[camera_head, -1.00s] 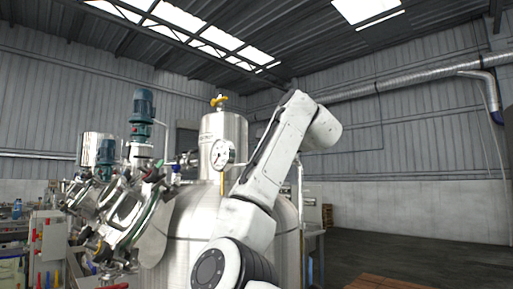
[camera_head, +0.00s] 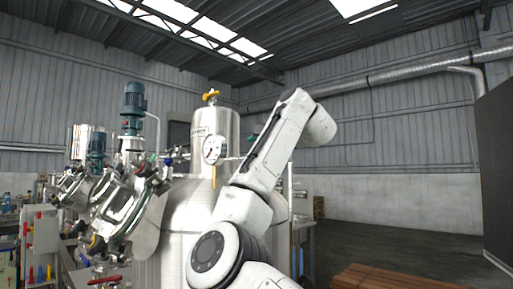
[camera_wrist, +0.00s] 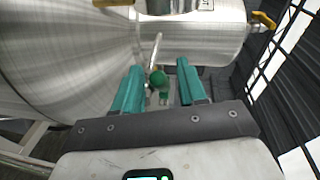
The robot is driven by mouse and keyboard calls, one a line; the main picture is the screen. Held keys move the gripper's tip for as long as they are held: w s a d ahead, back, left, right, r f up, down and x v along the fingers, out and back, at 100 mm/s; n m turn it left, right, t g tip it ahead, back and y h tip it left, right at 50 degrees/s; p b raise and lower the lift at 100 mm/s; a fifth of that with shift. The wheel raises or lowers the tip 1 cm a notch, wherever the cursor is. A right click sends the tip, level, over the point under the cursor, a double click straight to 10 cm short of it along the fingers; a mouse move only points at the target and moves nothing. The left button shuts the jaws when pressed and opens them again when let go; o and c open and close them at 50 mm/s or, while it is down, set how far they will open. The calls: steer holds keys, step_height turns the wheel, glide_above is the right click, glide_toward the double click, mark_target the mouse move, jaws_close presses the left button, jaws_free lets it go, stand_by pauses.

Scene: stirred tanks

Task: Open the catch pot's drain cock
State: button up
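The catch pot seems to be the upright steel cylinder (camera_head: 226,125) on the large steel tank (camera_head: 180,235), with a yellow-handled valve (camera_head: 211,96) on top. A yellow lever (camera_head: 214,178) hangs below the pressure gauge (camera_head: 212,150); it may be the drain cock, but I cannot tell. In the wrist view the cylinder (camera_wrist: 200,38) lies sideways, with a yellow handle (camera_wrist: 262,20) at right and a yellow piece (camera_wrist: 113,3) at the top edge. My gripper (camera_wrist: 157,80) is open and empty. A green knob (camera_wrist: 158,78) shows between its teal fingers, apparently beyond them.
A tilted reactor (camera_head: 125,205) with clamps and a blue motor (camera_head: 134,100) stands at left. A red handle (camera_head: 104,280) is low at left. A dark panel (camera_head: 495,170) stands at far right, and a wooden pallet (camera_head: 375,278) lies on the floor. The floor between is open.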

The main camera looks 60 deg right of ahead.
steer(key=b+v, duration=0.3)
steer(key=v, duration=0.8)
steer(key=shift+d, duration=0.1)
